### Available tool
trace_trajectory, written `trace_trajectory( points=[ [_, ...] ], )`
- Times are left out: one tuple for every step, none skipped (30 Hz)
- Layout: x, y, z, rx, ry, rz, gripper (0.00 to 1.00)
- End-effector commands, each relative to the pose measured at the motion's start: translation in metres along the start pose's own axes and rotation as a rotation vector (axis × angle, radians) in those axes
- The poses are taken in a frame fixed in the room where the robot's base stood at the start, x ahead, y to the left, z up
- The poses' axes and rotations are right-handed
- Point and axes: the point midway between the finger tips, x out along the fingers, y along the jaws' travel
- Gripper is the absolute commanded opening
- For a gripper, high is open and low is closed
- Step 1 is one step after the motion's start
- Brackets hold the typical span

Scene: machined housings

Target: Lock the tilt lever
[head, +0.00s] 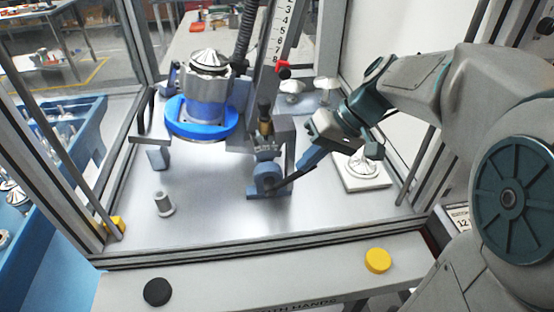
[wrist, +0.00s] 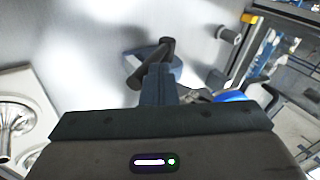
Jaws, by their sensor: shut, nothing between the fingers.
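The tilt lever is a dark bar on a blue pivot block (head: 264,180) at the foot of the grey bracket in the middle of the steel deck. In the wrist view the dark lever (wrist: 149,64) shows just past my fingertips, with a blue base (wrist: 176,68) beside it. My gripper (head: 303,168) reaches in from the right, its blue fingers shut and empty, close to the lever. The fingers also show in the wrist view (wrist: 158,72). They look near or against the lever; I cannot tell whether they touch. Part of the lever is hidden behind the fingers.
A blue ring fixture (head: 202,122) holding a machined housing (head: 208,75) stands to the left. A small grey post (head: 164,203) is on the deck. A white plate with a metal part (head: 362,172) lies to the right. Frame posts stand around; the front-centre deck is clear.

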Motion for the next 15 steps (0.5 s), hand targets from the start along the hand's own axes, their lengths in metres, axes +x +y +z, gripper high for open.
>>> trace_trajectory(
  points=[
    [0.007, 0.007, 0.002, 0.002, 0.003, -0.038, 0.0],
    [0.008, 0.008, 0.002, 0.001, 0.006, -0.06, 0.0],
    [0.009, 0.01, 0.002, 0.002, 0.01, -0.087, 0.0],
    [0.009, 0.012, 0.003, 0.001, 0.012, -0.106, 0.0],
    [0.01, 0.013, 0.003, 0.003, 0.014, -0.125, 0.0],
    [0.01, 0.015, 0.003, 0.004, 0.018, -0.148, 0.0],
    [0.01, 0.017, 0.004, 0.004, 0.02, -0.163, 0.0],
    [0.01, 0.018, 0.004, 0.002, 0.021, -0.16, 0.0],
    [0.01, 0.019, 0.004, 0.001, 0.021, -0.157, 0.0],
    [0.01, 0.021, 0.004, 0.001, 0.02, -0.156, 0.0],
    [0.011, 0.022, 0.005, 0.001, 0.02, -0.156, 0.0],
    [0.011, 0.023, 0.005, 0.002, 0.02, -0.155, 0.0],
    [0.011, 0.024, 0.005, 0.002, 0.02, -0.155, 0.0],
    [0.011, 0.025, 0.005, 0.002, 0.02, -0.155, 0.0],
    [0.011, 0.025, 0.006, 0.003, 0.02, -0.155, 0.0]
  ],
)
